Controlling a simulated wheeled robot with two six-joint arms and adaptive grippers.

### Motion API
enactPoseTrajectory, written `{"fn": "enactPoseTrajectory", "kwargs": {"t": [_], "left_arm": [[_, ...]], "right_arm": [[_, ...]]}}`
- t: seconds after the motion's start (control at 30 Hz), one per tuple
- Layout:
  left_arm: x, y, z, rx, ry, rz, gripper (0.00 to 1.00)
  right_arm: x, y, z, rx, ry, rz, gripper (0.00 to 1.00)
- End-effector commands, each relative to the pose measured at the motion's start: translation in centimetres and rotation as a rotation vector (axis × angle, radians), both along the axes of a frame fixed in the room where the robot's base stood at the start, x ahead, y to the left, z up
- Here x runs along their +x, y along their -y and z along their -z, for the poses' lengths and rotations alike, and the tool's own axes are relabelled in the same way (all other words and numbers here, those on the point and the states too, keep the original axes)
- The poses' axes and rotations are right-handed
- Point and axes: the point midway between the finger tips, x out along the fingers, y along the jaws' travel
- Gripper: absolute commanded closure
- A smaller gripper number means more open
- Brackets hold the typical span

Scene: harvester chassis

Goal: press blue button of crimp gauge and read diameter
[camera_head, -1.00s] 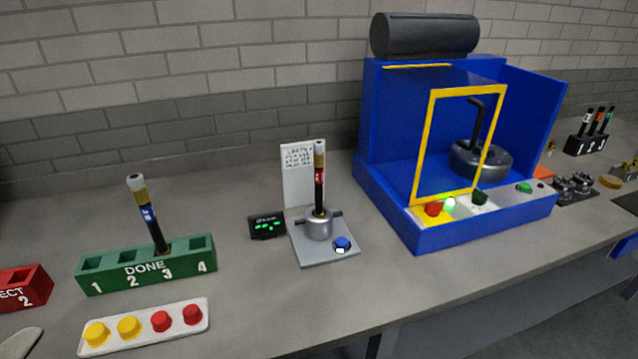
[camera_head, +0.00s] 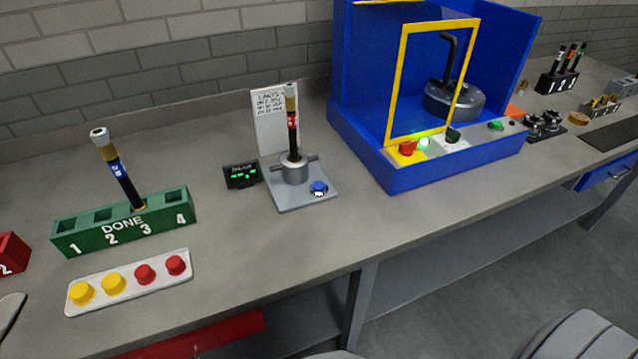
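The crimp gauge is a grey base plate (camera_head: 290,204) with a metal cylinder (camera_head: 295,171) on it. A black hose with a red band and brass end (camera_head: 292,125) stands upright in the cylinder. The blue button (camera_head: 319,187) sits at the plate's front right, with a small white mark at its front. A small black display (camera_head: 241,175) left of the gauge shows green characters too small to read. A white card (camera_head: 270,122) with handwritten lines stands behind. Neither gripper is identifiable in view.
A green DONE rack (camera_head: 90,238) holds a blue-banded hose near slot 3. In front lies a white tray (camera_head: 128,298) with yellow and red caps. A blue press cabinet (camera_head: 440,172) with a yellow-framed window stands right. The bench front is clear below the gauge.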

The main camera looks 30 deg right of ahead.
Motion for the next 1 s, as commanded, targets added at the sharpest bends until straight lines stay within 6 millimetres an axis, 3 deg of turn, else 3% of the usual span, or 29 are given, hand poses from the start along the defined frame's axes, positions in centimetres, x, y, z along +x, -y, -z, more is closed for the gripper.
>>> {"fn": "enactPoseTrajectory", "kwargs": {"t": [0.03,0.17,1.0], "left_arm": [[0.00,0.00,0.00,0.000,0.000,0.000,0.60],[0.00,0.00,0.00,0.000,0.000,0.000,0.60],[0.01,0.00,0.00,0.000,0.000,0.000,0.60]], "right_arm": [[0.00,0.01,0.00,0.000,0.000,0.000,0.81],[0.00,0.01,0.00,0.000,0.000,0.000,1.00],[0.03,0.04,-0.01,-0.001,0.000,0.000,1.00]]}}
